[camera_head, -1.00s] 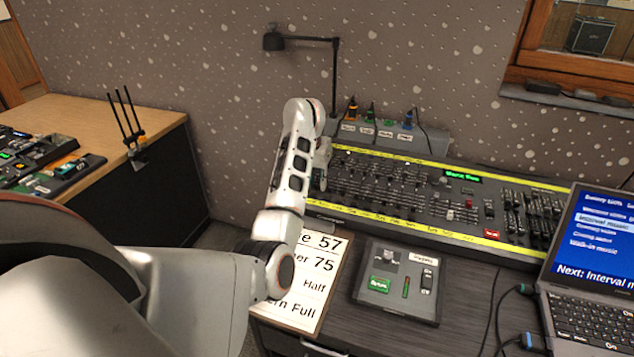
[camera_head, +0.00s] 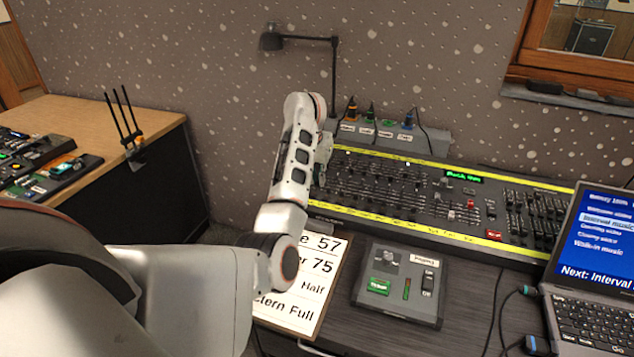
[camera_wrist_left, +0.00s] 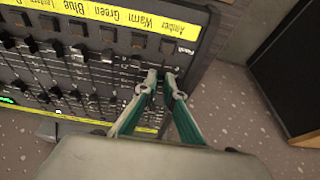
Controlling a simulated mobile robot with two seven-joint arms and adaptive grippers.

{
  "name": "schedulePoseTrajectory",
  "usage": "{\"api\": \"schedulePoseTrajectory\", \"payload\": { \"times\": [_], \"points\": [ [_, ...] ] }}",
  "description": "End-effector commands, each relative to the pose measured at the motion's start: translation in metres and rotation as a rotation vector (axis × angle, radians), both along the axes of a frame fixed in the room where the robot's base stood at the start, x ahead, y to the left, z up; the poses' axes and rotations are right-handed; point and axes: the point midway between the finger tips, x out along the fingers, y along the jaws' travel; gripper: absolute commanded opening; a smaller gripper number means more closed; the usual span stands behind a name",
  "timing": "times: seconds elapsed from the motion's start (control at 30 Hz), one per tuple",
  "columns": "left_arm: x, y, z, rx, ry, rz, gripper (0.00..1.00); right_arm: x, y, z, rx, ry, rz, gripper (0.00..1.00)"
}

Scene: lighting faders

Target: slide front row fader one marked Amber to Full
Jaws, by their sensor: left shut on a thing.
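The lighting console (camera_head: 400,226) stands against the wall, with rows of black faders and a yellow label strip along each long edge. In the left wrist view, the word Amber (camera_wrist_left: 181,28) is on the end of the strip, above the last fader column. My left gripper (camera_wrist_left: 163,82) is at that end column, its two green-sided fingers close together on a small fader cap. The cap is mostly hidden between the fingertips, so its exact setting is hard to read. In the head view my left gripper (camera_head: 322,168) is at the console's left end, partly behind my arm.
A small grey box (camera_head: 398,306) and a printed sheet (camera_head: 290,309) lie in front of the console. A laptop (camera_head: 590,270) is at the right. A lamp (camera_head: 334,75) and a socket box with plugs (camera_head: 385,133) stand behind the console.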

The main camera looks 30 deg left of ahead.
Motion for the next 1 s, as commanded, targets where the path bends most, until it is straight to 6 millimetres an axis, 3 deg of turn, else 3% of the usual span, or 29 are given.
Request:
{"api": "schedulePoseTrajectory", "payload": {
  "times": [0.4,0.9,1.0],
  "points": [
    [0.018,0.004,-0.002,0.000,0.003,0.001,0.00,0.006,-0.006,-0.012,-0.019,-0.009,-0.001,0.40],
    [0.040,0.010,-0.001,0.000,0.004,0.000,0.00,-0.003,-0.008,-0.033,-0.039,0.016,0.006,0.40],
    [0.041,0.010,0.003,0.001,0.001,0.000,0.00,0.001,-0.009,-0.027,-0.040,0.005,0.006,0.40]
  ]
}}
